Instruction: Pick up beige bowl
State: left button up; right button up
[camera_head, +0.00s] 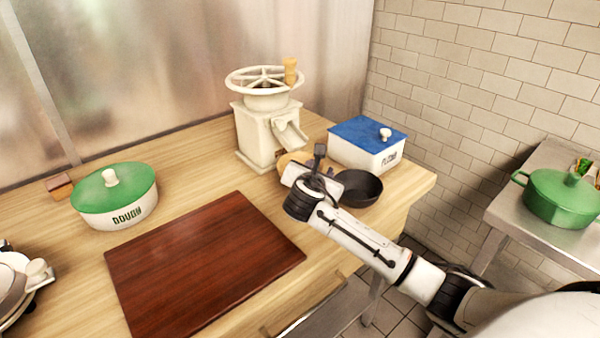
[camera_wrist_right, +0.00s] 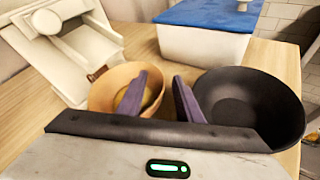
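The beige bowl (camera_wrist_right: 122,84) is tan and stands on the wooden worktop, left of a black bowl (camera_wrist_right: 248,104) in the right wrist view. In the head view, the beige bowl (camera_head: 288,161) is mostly hidden behind my right gripper (camera_head: 313,163). My right gripper (camera_wrist_right: 160,95) is open and empty in the right wrist view. Its left finger shows over the beige bowl and its right finger by the gap between the bowls, with the beige bowl's right rim between them. I cannot tell whether they touch it. My left gripper does not show clearly.
A white grinder (camera_head: 262,132) stands behind the bowls. A blue-lidded white box (camera_head: 365,157) is behind the black bowl. A dark red board (camera_head: 205,262) and a green-lidded dough pot (camera_head: 116,200) lie left. A green pot (camera_head: 560,200) stands on a separate metal table.

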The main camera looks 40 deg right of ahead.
jog(key=shift+w+d+f, duration=0.1)
jog(key=shift+w+d, duration=0.1)
jog(key=shift+w, duration=0.05)
grip_shut()
